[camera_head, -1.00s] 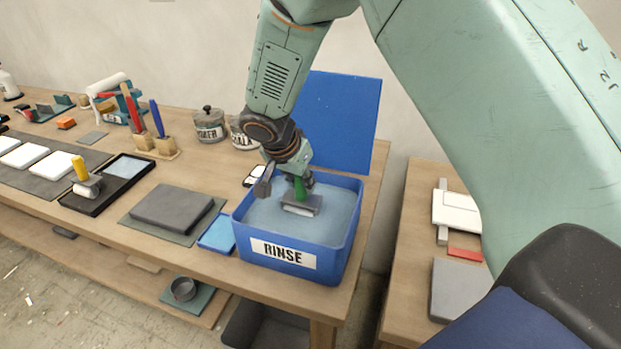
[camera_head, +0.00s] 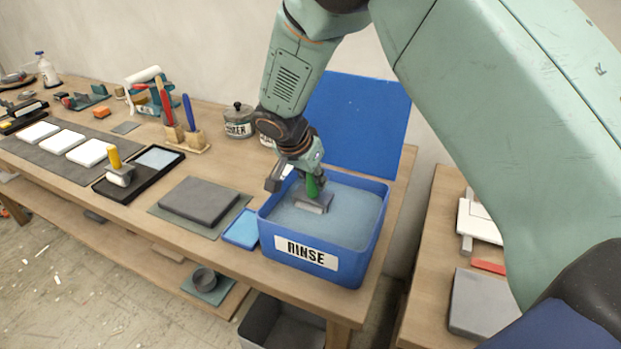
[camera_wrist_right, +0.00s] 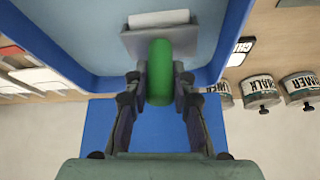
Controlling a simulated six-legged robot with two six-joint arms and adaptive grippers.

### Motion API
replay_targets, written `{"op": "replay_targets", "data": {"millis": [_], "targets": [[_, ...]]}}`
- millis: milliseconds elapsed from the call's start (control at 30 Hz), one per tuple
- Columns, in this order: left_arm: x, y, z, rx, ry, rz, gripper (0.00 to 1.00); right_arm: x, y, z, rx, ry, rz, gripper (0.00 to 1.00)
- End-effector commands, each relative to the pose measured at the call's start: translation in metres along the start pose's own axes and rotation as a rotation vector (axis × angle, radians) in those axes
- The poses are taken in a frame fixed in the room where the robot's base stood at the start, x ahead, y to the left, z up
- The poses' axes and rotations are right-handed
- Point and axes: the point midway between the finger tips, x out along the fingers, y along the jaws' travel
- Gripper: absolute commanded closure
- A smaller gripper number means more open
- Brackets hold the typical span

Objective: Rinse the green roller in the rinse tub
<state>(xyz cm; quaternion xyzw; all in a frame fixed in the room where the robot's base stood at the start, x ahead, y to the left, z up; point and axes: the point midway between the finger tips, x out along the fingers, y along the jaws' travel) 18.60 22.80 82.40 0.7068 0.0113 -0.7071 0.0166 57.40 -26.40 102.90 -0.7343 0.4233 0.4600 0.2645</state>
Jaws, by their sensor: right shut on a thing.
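The blue rinse tub (camera_head: 370,236), labelled RINSE and filled with pale water, stands at the right end of the bench. My right gripper (camera_head: 309,181) is over the tub, shut on the green handle of the green roller (camera_head: 313,188). The roller's grey frame and pale roll are low in the tub at the water; I cannot tell how deep they sit. In the right wrist view, the green handle (camera_wrist_right: 159,72) is between the two fingers, with the grey frame and white roll (camera_wrist_right: 159,20) beyond it. My left gripper is not in view.
The tub's blue lid (camera_head: 358,125) stands upright behind it. A light blue pad (camera_head: 241,230) and a dark slab (camera_head: 199,200) lie to its left. A yellow-handled roller (camera_head: 118,165) rests at a black tray. Labelled cans (camera_head: 238,121) stand behind. A gap separates the right table (camera_head: 424,265).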

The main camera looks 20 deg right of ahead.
Motion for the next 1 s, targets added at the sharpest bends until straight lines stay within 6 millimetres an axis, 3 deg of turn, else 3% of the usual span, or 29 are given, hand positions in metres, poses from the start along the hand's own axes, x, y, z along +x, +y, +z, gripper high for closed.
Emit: {"op": "replay_targets", "data": {"millis": [1000], "targets": [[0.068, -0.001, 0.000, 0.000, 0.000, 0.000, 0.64, 0.009, 0.077, -0.011, 0.003, -0.001, -0.001, 1.00]]}}
